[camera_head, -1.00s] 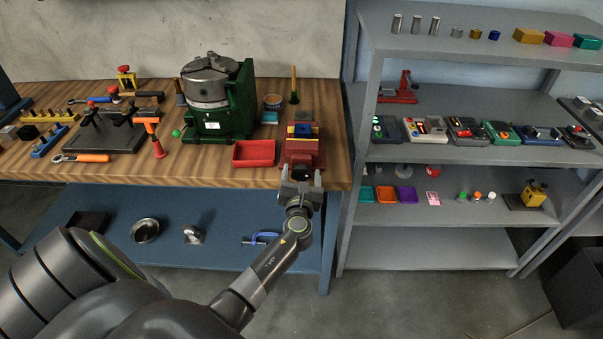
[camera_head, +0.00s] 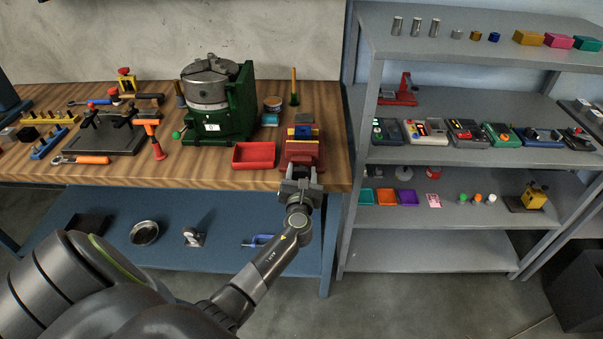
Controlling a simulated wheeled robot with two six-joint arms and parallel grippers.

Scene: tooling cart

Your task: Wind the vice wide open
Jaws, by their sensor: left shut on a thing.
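The red vice (camera_head: 301,157) stands at the front right edge of the wooden bench, with a blue piece (camera_head: 302,131) at its top between the jaws. How wide the jaw gap is cannot be told at this size. My left gripper (camera_head: 300,173) is at the vice's front, just over the bench edge, shut on the vice handle. The handle itself is mostly hidden by the fingers. My right gripper is not in view.
A red tray (camera_head: 254,155) lies close left of the vice. A green machine with a grey chuck (camera_head: 208,90) stands behind that tray. A ratchet with an orange grip (camera_head: 87,159) lies further left. A grey shelf unit (camera_head: 440,252) stands close on the right.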

